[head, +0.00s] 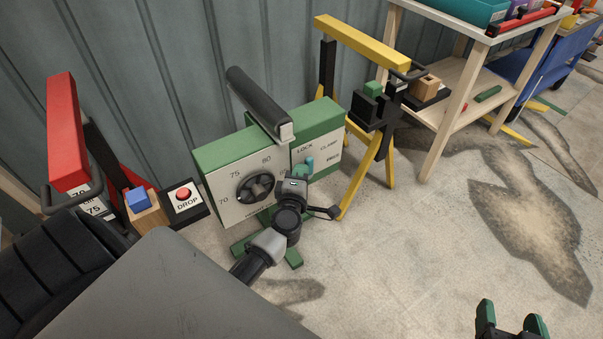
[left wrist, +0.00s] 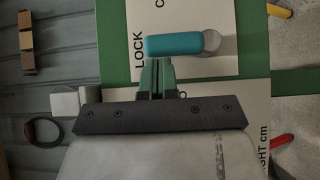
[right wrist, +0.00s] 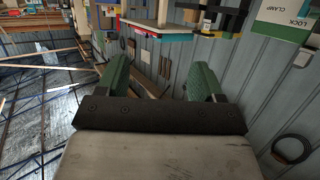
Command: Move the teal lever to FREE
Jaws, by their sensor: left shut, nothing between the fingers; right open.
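The teal lever (head: 310,163) is on the white panel of the green machine (head: 323,122). In the left wrist view the lever (left wrist: 175,45) extends left from a round grey pivot (left wrist: 211,42), its end near the LOCK print and below the start of another label. In the head view the panel reads LOCK, CLAMP and a third, hard-to-read label. My left gripper (head: 300,177) is shut and empty, its tips close beside the lever; whether they touch I cannot tell. My right gripper (head: 512,325) is open and empty, far from the machine; its fingers show in the right wrist view (right wrist: 162,80).
A black dial (head: 255,187) sits left of the lever, and a dark padded bar (head: 258,102) tops the machine. A DROP button box (head: 185,197) and red stand (head: 62,130) are left; a yellow stand (head: 360,42) and wooden shelf (head: 470,90) are right. The right floor is open.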

